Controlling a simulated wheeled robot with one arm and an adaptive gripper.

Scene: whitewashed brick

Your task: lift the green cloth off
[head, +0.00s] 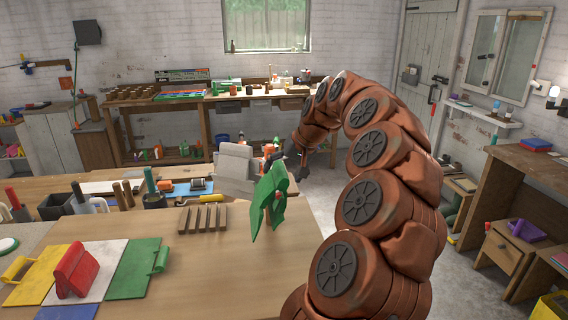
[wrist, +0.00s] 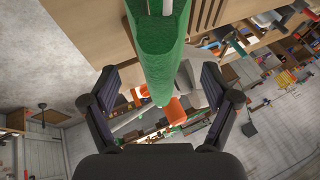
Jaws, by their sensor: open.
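The green cloth (head: 266,198) hangs in folds, raised above the right part of the wooden table; what holds it up is mostly hidden. In the wrist view the cloth (wrist: 162,48) hangs at the top middle, with a pale rod showing at its upper end. My gripper (head: 303,158) is beyond and a little right of the cloth in the head view. In the wrist view my gripper (wrist: 160,78) is open, its two fingers apart to the left and right of the cloth's lower end. I see no contact.
A slotted wooden rack (head: 203,218) stands left of the cloth. A grey block-like object (head: 236,165) and tools stand behind. The table's front middle is clear.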

